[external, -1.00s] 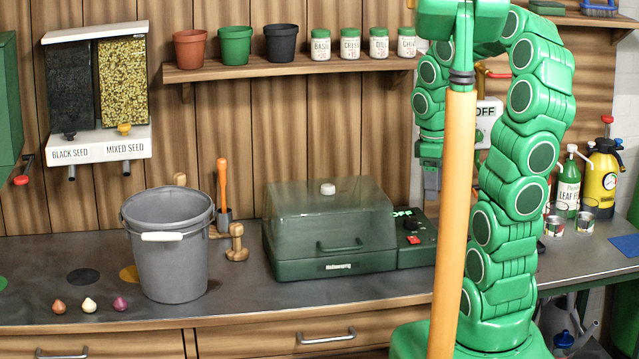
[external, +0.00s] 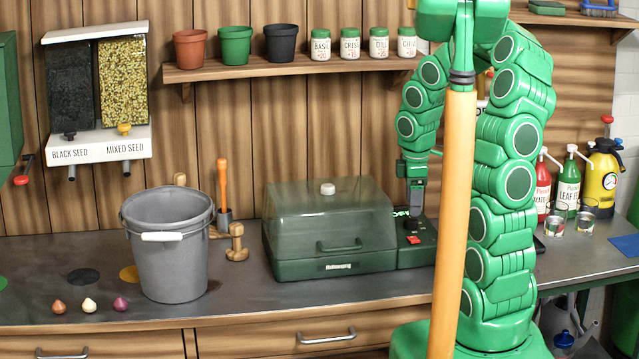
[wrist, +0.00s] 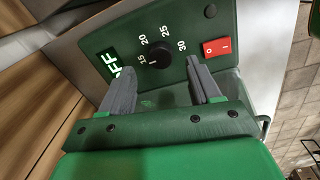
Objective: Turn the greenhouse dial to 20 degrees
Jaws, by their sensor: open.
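The greenhouse (external: 330,264) is a green base under a clear lid, with a green control panel at its right end. Its dial (wrist: 159,55) is a round black knob with the marks 15, 20, 25 and 30 around it. A white mark on the knob appears to point toward 15. The dial also shows in the external view (external: 411,223). My gripper (wrist: 161,66) is open, pointing down over the panel, with one finger on each side of the dial. I cannot tell whether they touch it. In the external view my gripper (external: 416,208) is just above the dial.
A red switch (wrist: 217,47) sits beside the dial, close to one finger. A display (wrist: 116,66) on the panel reads OFF. A grey bucket (external: 168,255) stands left of the greenhouse. Bottles (external: 568,185) and a yellow sprayer (external: 604,175) stand at the right.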

